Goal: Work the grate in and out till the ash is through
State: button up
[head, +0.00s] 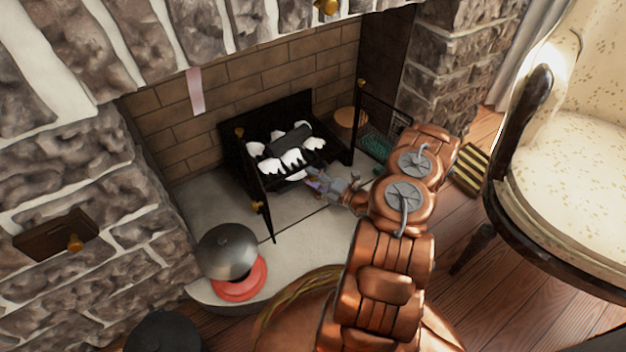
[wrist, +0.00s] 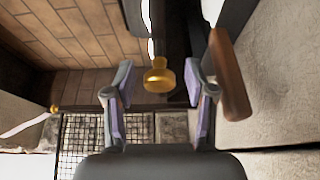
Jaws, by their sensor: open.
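The black fire grate (head: 322,148) stands in the fireplace, with white ash-like lumps (head: 292,158) and a dark log (head: 290,138) on it. My gripper (head: 318,184) is low at its front right. In the wrist view my gripper (wrist: 159,84) is open, with a finger on each side of a brass knob (wrist: 160,77). A gap shows on both sides of the knob, so neither finger visibly touches it. I cannot tell for sure which part the knob belongs to. In the head view my gripper and arm hide it.
A mesh screen (head: 384,124) stands right of the grate and shows in the wrist view (wrist: 82,140). A dark panel stands open at front left with a brass knob (head: 257,206). A metal-domed red dish (head: 240,286) sits on the hearth. An armchair (head: 570,170) is right.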

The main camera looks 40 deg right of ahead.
grip_shut()
dwell(0.5)
